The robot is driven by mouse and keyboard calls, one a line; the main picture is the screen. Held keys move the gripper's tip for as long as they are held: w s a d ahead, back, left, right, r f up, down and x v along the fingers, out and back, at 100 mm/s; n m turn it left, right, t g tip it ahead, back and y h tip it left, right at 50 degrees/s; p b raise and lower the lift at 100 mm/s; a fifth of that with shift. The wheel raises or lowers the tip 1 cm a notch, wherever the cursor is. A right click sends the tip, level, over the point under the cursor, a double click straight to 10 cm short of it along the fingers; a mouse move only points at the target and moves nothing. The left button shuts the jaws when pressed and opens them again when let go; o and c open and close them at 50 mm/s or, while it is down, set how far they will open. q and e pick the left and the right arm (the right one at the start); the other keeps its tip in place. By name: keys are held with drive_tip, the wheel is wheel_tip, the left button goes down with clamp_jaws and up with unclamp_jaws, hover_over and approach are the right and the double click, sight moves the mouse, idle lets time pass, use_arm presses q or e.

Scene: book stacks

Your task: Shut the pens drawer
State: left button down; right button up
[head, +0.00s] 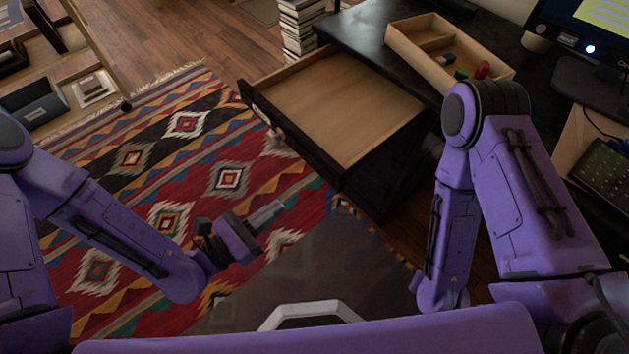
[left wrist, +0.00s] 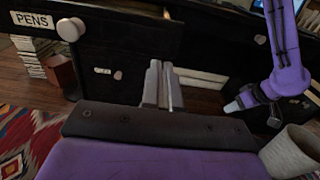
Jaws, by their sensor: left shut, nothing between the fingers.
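The pens drawer (head: 340,105) stands pulled out of the black desk in the head view; its wooden inside looks empty. Its black front faces the rug, with a pale knob (head: 275,138). In the left wrist view the PENS label (left wrist: 32,20) and a round knob (left wrist: 70,28) show at upper left. My left gripper (head: 272,212) is shut and empty, in front of the drawer front and apart from it. Its fingers (left wrist: 162,85) point forward in the left wrist view, right of the knob. My right gripper (left wrist: 236,105) shows small at the right there; its jaw state is unclear.
A wooden tray (head: 420,55) with small colored items sits on the black desktop (head: 365,28). A book stack (head: 300,28) stands behind the drawer. A low shelf (head: 70,70) is at far left.

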sight(326, 172)
use_arm(q)
drive_tip(key=x, duration=1)
drive_tip(key=shift+w+d+p, duration=0.1)
drive_tip(key=shift+d+p, duration=0.15)
drive_tip(key=shift+p, duration=0.15)
drive_tip(key=shift+w+d, duration=0.4)
drive_tip(key=shift+d, duration=0.15)
